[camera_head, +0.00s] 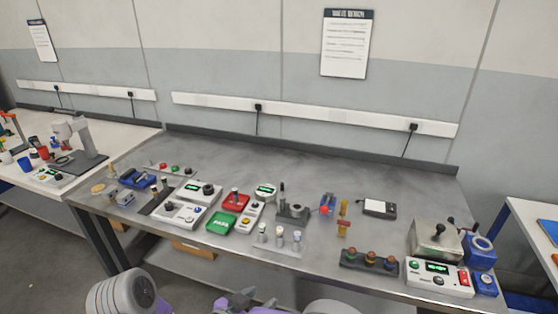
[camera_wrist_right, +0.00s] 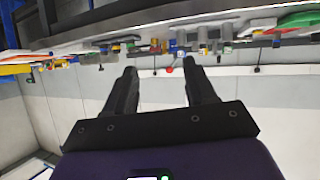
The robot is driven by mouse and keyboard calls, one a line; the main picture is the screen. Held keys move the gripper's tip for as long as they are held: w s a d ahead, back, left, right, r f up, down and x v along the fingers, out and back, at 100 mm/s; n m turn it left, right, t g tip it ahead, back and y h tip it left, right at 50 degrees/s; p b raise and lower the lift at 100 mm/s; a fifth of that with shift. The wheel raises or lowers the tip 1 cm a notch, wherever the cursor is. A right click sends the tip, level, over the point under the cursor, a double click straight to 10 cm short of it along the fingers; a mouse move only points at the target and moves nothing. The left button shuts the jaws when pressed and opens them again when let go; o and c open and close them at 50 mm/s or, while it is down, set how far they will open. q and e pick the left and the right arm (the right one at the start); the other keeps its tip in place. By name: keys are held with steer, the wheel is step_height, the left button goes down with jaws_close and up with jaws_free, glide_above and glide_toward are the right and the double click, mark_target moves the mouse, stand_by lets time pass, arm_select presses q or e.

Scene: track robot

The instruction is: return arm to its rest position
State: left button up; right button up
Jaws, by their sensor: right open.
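My right gripper (camera_wrist_right: 162,76) shows in the right wrist view with its two dark fingers apart and nothing between them. The wrist view is upside down, with the bench edge and its devices along the top, beyond the fingertips. In the head view, grey and purple parts of my own arms show along the bottom edge, in front of the bench. The workbench (camera_head: 300,165) has a grey metal top. My left gripper cannot be made out.
Devices line the bench's front half: a green box (camera_head: 221,222), a red tray (camera_head: 235,202), a dark block with several buttons (camera_head: 369,262) and a control box (camera_head: 437,277) at right. The bench's back strip is clear. Another bench (camera_head: 120,137) stands left.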

arm_select(q)
steer(key=r+p, duration=0.1)
steer(key=w+r+p, duration=0.1)
steer(key=shift+w+r+p, duration=0.2)
steer(key=shift+r+p, duration=0.1)
steer(key=shift+p, duration=0.05)
arm_select(e)
steer(key=s+d+f+n+g+y, duration=0.1)
steer(key=s+d+f+g+y, duration=0.2)
steer(key=f, duration=0.6)
steer(key=s+d+f+n+g+y, duration=0.1)
steer(key=s+d+f+g+y, duration=0.2)
steer(key=d+f, duration=0.4)
steer(key=s+d+f+n+g+y, duration=0.1)
steer(key=s+d+f+g+y, duration=0.2)
steer(key=f, duration=1)
steer(key=s+d+y, duration=0.2)
steer(key=s, duration=0.1)
steer(key=shift+n+g+y, duration=0.3)
steer(key=shift+s, duration=0.1)
